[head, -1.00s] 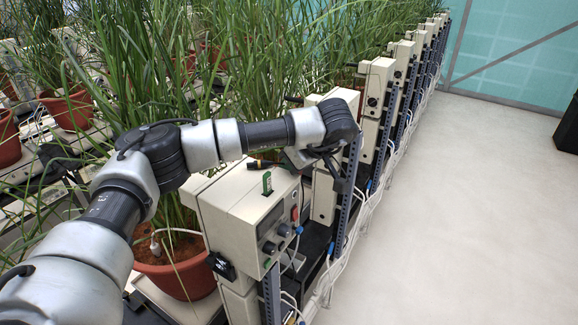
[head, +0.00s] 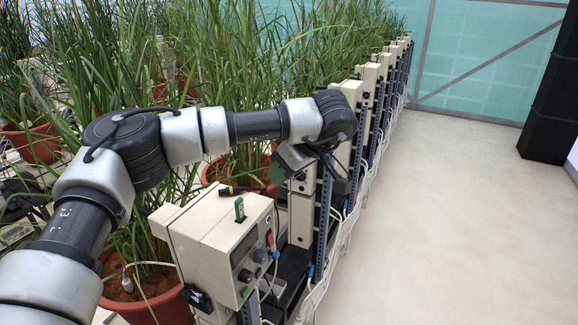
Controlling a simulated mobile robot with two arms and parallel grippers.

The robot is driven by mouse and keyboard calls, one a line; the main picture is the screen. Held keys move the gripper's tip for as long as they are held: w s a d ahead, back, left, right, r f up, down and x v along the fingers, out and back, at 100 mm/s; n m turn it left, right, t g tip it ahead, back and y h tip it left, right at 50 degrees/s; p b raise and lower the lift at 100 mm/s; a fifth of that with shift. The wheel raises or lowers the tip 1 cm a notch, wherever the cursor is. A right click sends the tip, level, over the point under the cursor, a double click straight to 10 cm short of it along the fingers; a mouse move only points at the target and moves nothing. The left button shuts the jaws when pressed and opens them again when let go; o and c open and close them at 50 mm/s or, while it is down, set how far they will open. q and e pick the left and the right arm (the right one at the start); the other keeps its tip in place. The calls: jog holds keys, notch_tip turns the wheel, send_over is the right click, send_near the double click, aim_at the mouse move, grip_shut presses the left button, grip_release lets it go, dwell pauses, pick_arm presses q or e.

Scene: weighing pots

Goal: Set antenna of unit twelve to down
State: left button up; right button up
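The nearest unit (head: 205,235) is a cream box with a dark display, knobs and cables on its front face; no number on it can be read. A green tag (head: 240,208) stands upright on its top. A short black rod with a yellowish band (head: 233,190) lies low at the top's far edge; it may be the antenna. My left gripper (head: 338,180) hangs from the wrist beyond and right of this box, apart from the tag and rod. Its fingers are small and dark, so its opening is unclear. My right gripper is out of view.
A row of similar cream units (head: 368,90) on dark perforated posts recedes to the back. White cables (head: 325,265) hang along its aisle side. Tall green plants in terracotta pots (head: 150,305) crowd the left. The pale floor (head: 450,200) at right is clear, with a black cabinet (head: 552,110) beyond.

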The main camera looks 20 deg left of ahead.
pick_arm(q)
jog(key=shift+v, duration=1.5)
jog(key=shift+a, duration=0.2)
jog(key=c, duration=0.4)
jog(key=a+n+g+h+p, duration=0.1)
jog(key=a+n+h, duration=0.1)
jog(key=a+h, duration=0.6)
jog(key=shift+w+r+n, duration=0.15)
jog(key=shift+r+n, duration=0.25)
jog(key=shift+r, duration=0.1)
jog(key=s+a+r+n+t+h+p, duration=0.1)
jog(key=a+r+n+h, duration=0.15)
jog(key=a+h, duration=0.45)
jog(key=shift+w+d+f+y+b, duration=0.15)
jog(key=shift+d+f+y+b, duration=0.2)
jog(key=shift+d+f+b, duration=1.05)
jog(key=shift+w+d+f+y+b, duration=0.25)
jog(key=shift+d+f+b, duration=0.4)
jog(key=shift+f+b, duration=1.45)
jog(key=shift+w+d+f+y+b, duration=0.1)
jog(key=shift+d+f+y+b, duration=0.3)
jog(key=shift+d+f+b, duration=1)
